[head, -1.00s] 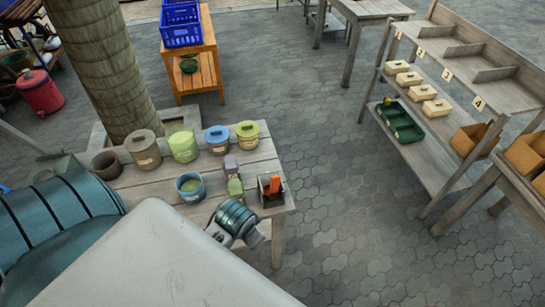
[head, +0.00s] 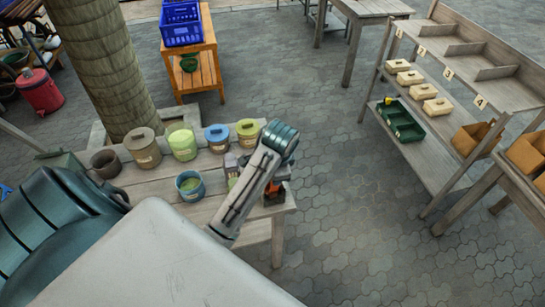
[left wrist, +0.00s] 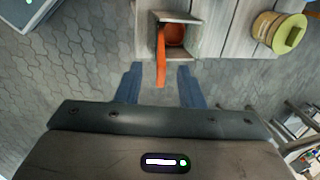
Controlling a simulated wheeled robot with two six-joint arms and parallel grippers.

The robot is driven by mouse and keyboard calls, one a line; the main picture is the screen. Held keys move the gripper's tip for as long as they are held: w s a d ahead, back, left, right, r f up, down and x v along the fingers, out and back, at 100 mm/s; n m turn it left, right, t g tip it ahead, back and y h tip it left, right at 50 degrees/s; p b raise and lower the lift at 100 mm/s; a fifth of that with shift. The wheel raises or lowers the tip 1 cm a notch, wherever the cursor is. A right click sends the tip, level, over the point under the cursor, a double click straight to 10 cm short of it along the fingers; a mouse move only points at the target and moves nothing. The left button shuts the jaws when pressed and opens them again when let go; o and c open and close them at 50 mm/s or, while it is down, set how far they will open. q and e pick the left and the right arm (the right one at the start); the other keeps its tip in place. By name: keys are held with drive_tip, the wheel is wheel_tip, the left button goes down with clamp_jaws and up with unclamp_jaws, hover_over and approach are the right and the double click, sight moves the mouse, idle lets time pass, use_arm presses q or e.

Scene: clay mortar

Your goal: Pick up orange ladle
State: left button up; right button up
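The orange ladle (left wrist: 161,62) stands in a small open box (left wrist: 192,38) at the table's edge; its handle sticks out over the rim towards my left gripper. In the head view the ladle (head: 272,187) and box (head: 274,200) are partly covered by my left arm. My left gripper (left wrist: 159,74) is open in the left wrist view, with one blue finger on each side of the handle's line. The handle's end lies between the fingertips, and neither finger appears to touch it. My right gripper is not in view.
Several pots, including a green one (head: 182,142) and a blue one (head: 190,185), stand on the wooden table (head: 150,188) left of the box. A shelf unit (head: 440,150) stands at right. Paved floor between them is clear.

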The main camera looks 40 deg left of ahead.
use_arm(q)
drive_tip(key=shift+x, duration=1)
drive_tip(key=shift+w+a+f+p, duration=0.15)
drive_tip(key=shift+f+p, duration=0.4)
drive_tip(key=shift+p, duration=0.2)
drive_tip(key=p+x, duration=0.1)
drive_tip(key=x, duration=0.2)
drive_tip(key=shift+f+p, duration=0.2)
drive_tip(key=shift+p, duration=0.1)
drive_tip(key=shift+w+f, duration=0.1)
drive_tip(key=shift+f, duration=0.35)
clamp_jaws()
